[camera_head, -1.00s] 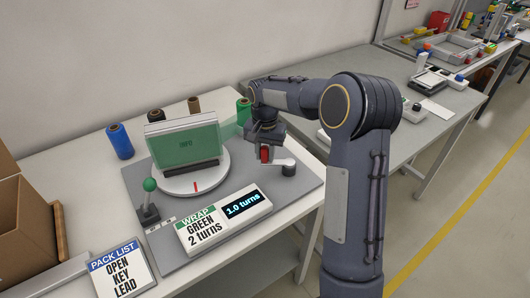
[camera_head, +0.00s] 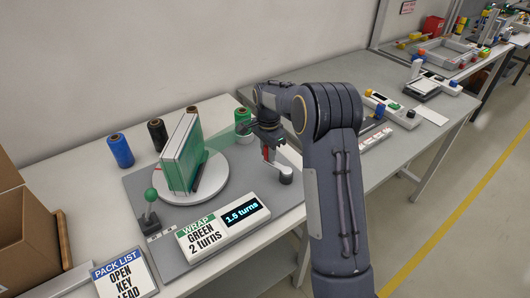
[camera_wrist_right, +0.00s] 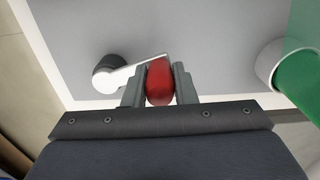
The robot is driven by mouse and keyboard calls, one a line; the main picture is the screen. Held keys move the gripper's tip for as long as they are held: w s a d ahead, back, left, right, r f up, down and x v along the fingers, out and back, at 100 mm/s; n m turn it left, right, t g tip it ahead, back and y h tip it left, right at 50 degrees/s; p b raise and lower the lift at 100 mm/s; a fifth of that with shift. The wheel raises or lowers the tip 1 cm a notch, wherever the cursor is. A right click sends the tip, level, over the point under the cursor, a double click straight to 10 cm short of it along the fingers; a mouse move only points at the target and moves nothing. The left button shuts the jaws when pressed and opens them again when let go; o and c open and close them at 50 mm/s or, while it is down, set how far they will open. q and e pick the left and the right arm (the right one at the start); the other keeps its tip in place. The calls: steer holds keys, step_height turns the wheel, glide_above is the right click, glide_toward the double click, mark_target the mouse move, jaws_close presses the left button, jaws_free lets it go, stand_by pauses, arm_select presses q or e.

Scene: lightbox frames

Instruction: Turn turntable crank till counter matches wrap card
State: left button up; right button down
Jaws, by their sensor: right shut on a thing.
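The turntable (camera_head: 212,192) is a white round disc with a green-wrapped upright item (camera_head: 181,155) standing on it, turned edge-on to me. A green film stretches from the item to the green roll (camera_head: 243,122). The counter (camera_head: 244,212) reads 1.5 turns. The wrap card (camera_head: 203,240) beside it reads GREEN, 2 turns. My right gripper (camera_wrist_right: 159,84) is shut on the red crank handle (camera_wrist_right: 160,80); the white crank arm (camera_wrist_right: 128,75) runs left to its dark hub. In the head view the crank's base (camera_head: 285,175) shows beside the gripper. My left gripper is out of view.
A blue roll (camera_head: 120,150) and a dark roll (camera_head: 157,134) stand behind the turntable. A green-knobbed lever (camera_head: 150,203) stands at its left. A pack list card (camera_head: 124,274) and a cardboard box (camera_head: 28,240) are at the lower left.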

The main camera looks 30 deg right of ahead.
steer(key=d+m, duration=0.1)
steer(key=m+p, duration=0.1)
steer(key=d+m, duration=0.1)
steer(key=shift+w+d+r+m, duration=0.15)
steer(key=shift+w+d+m, duration=0.15)
steer(key=shift+m, duration=0.1)
steer(key=d+m, duration=0.1)
steer(key=d+m+p, duration=0.1)
steer(key=m, duration=0.1)
steer(key=shift+s+d+m, duration=0.15)
steer(key=shift+s+m, duration=0.05)
steer(key=shift+m, duration=0.1)
steer(key=m, duration=0.1)
steer(key=s+d+m+p, duration=0.1)
steer(key=m, duration=0.1)
steer(key=d+m, duration=0.1)
steer(key=shift+s+d, duration=0.15)
steer(key=shift+d, duration=0.1)
steer(key=shift+s+d+m+p, duration=0.35)
steer(key=shift+s+d+m, duration=0.1)
steer(key=shift+m, duration=0.5)
steer(key=shift+s+d+m+p, duration=0.3)
steer(key=shift+s+d+m, duration=0.1)
steer(key=shift+m, duration=0.55)
steer(key=c, duration=1.2)
jaws_free()
steer(key=shift+a, duration=0.1)
